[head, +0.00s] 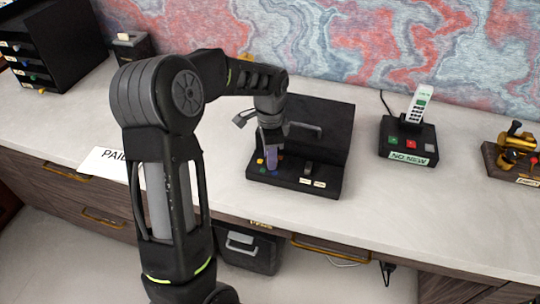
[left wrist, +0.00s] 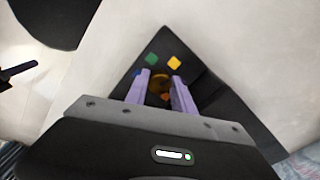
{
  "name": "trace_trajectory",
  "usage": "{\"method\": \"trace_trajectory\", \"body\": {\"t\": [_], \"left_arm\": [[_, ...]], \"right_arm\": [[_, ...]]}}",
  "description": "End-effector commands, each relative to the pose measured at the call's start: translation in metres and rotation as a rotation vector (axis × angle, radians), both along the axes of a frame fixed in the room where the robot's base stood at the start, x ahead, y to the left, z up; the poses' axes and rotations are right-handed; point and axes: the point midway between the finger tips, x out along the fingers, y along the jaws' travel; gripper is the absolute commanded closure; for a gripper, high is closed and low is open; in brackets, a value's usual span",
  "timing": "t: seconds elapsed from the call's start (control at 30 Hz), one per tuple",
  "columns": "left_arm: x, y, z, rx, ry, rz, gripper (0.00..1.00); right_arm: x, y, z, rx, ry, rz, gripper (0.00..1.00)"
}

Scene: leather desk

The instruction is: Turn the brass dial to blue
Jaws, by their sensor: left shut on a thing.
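The brass dial (left wrist: 160,86) shows between my gripper's purple fingers in the left wrist view, on a black panel. A green mark (left wrist: 152,60) and a yellow mark (left wrist: 174,63) lie beyond it, and a blue mark (left wrist: 137,75) is partly hidden by the left finger. Which mark the dial points to is not clear. My left gripper (head: 271,160) points down over the left part of the black box (head: 290,180) and is shut on the dial; it also shows in the left wrist view (left wrist: 160,82). My right gripper is not in view.
The box has a raised back with a grey handle, and a dark switch (head: 308,169) with white labels to the right. A phone on a black base (head: 408,140) and a brass device (head: 516,150) stand further right. A paper sign (head: 106,163) lies left.

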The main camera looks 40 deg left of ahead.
Motion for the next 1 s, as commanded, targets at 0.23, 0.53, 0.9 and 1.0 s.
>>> {"method": "trace_trajectory", "body": {"t": [0.23,0.53,0.9,1.0], "left_arm": [[-0.0001,-0.0006,0.0004,0.000,-0.003,0.235,1.00],[-0.0003,-0.0018,0.0007,0.000,-0.003,0.518,1.00],[-0.0004,-0.0032,0.0009,0.000,-0.003,0.869,1.00],[-0.0004,-0.0036,0.0010,0.000,-0.003,0.964,1.00]], "right_arm": [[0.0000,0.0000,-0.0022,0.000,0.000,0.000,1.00],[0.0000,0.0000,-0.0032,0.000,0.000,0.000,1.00],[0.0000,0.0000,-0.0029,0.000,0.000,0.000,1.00],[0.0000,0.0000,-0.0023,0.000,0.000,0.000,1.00]]}}
